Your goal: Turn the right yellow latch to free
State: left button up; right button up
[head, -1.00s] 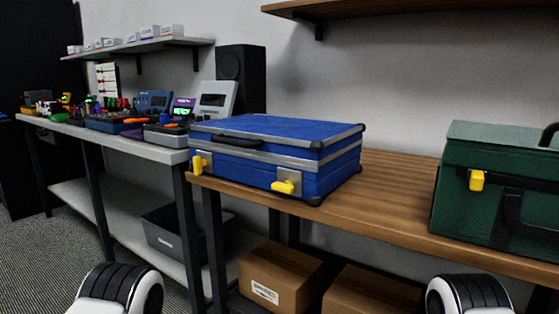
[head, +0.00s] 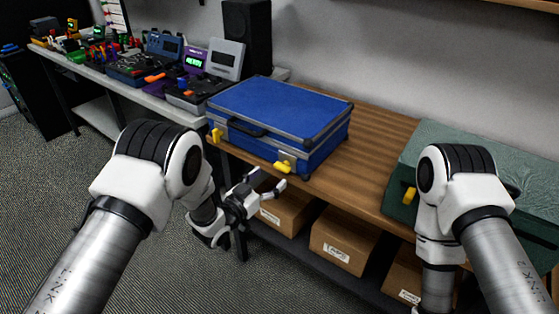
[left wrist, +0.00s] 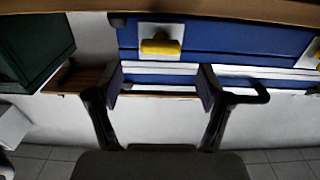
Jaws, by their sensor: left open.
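The blue case (head: 275,105) lies closed on the wooden bench, its front facing me. Its right yellow latch (head: 284,167) lies sideways on the front face. It also shows in the left wrist view as a horizontal yellow bar on a pale plate (left wrist: 160,46). The left yellow latch (head: 216,135) looks upright. My left gripper (head: 267,181) is open and empty, in front of the bench edge and just below the right latch in the picture. The left wrist view appears upside down; the open fingers (left wrist: 160,80) point toward the case, apart from the latch. My right gripper is out of view.
A green case (head: 460,150) with a yellow latch (head: 409,195) stands on the bench (head: 365,150) at the right, partly behind my right arm. Cardboard boxes (head: 342,238) sit on the lower shelf. A grey bench with devices (head: 190,95) adjoins at the left.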

aim_at(279, 169)
pick_arm(q)
jog(key=x, duration=0.5)
jog(key=shift+w+d, duration=0.15)
jog(key=shift+w, duration=0.1)
jog(key=c, duration=1.2)
jog(key=shift+o, duration=0.2)
jog(key=n, duration=0.4)
jog(key=shift+n+p, duration=0.3)
jog(key=shift+p, duration=0.05)
jog(key=n, duration=0.4)
jog(key=shift+n+p, duration=0.3)
jog(key=n, duration=0.4)
jog(key=shift+w+a+p, duration=0.1)
jog(key=shift+a+p, duration=0.1)
jog(key=shift+p, duration=0.15)
jog(key=shift+f+n+p, duration=0.1)
jog(key=shift+n+p, duration=0.2)
jog(key=shift+n, duration=2.1)
